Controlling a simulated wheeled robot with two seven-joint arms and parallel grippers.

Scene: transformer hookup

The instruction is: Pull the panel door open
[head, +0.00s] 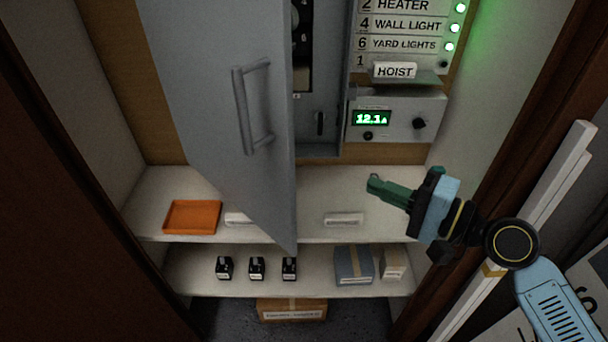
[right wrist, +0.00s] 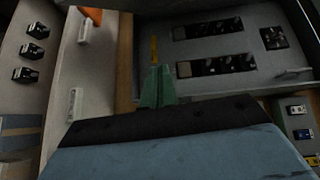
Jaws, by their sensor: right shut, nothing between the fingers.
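The grey panel door (head: 205,90) stands ajar in the head view, swung out over the shelf, with part of the panel interior (head: 318,75) showing to its right. Its grey bar handle (head: 243,110) is on the door's front face. My right gripper (head: 374,184) is right of the door, apart from it, above the upper shelf. Its green fingers are shut and empty and point left. In the right wrist view the shut fingers (right wrist: 157,75) point toward the panel interior with rows of dark breakers (right wrist: 215,65). My left gripper is not in view.
The upper shelf (head: 300,222) holds an orange tray (head: 192,217) and white labelled pieces (head: 344,219). The lower shelf has several small black items (head: 256,268) and boxes (head: 353,265). A labelled switch board (head: 405,40) and meter box (head: 396,118) are at right. A brown frame (head: 500,165) edges the cupboard.

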